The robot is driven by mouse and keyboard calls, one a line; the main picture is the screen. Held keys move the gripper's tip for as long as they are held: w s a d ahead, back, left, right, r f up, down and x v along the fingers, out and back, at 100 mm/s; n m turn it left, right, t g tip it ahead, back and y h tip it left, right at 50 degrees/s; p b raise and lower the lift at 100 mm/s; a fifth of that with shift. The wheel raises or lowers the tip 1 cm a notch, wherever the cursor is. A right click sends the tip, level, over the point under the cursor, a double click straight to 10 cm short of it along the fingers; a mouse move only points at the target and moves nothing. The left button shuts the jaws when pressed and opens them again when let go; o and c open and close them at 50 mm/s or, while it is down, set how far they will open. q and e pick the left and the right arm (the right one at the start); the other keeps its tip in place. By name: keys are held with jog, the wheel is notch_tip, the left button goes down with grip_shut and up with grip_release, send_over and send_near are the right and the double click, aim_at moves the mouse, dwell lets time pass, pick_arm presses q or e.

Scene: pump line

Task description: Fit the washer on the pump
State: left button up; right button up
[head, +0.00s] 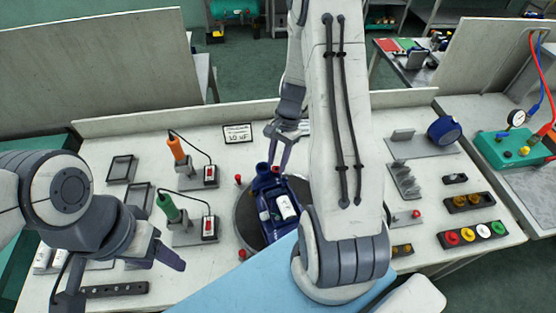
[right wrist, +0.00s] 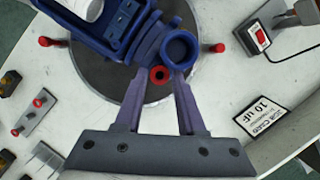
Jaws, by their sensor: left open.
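The blue pump (head: 263,190) stands on a dark round plate (head: 242,222) at the middle of the bench. In the right wrist view the pump (right wrist: 150,42) shows its round open port. A small red washer (right wrist: 159,74) sits between the tips of my right gripper (right wrist: 160,78), beside the port's rim. The fingers appear closed on it; whether it touches the pump I cannot tell. In the head view my right gripper (head: 279,160) points down at the pump's far end. My left gripper (head: 122,278) is open and empty over the bench's left front.
Orange (head: 176,147) and green (head: 168,207) tools stand in holders at left. Red pegs (head: 238,179) surround the plate. At right are a blue round part (head: 444,130) and a tray of coloured caps (head: 470,235).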

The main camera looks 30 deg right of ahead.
jog(key=shift+o, duration=0.3)
jog(key=o, duration=0.5)
jog(key=p+v, duration=0.5)
jog(key=v, duration=0.1)
dwell(0.6)
jog(key=s+b+v, duration=0.1)
jog(key=b+v, duration=0.1)
jog(key=v, duration=0.8)
jog(key=shift+w+r, duration=0.25)
jog(key=shift+w, duration=0.3)
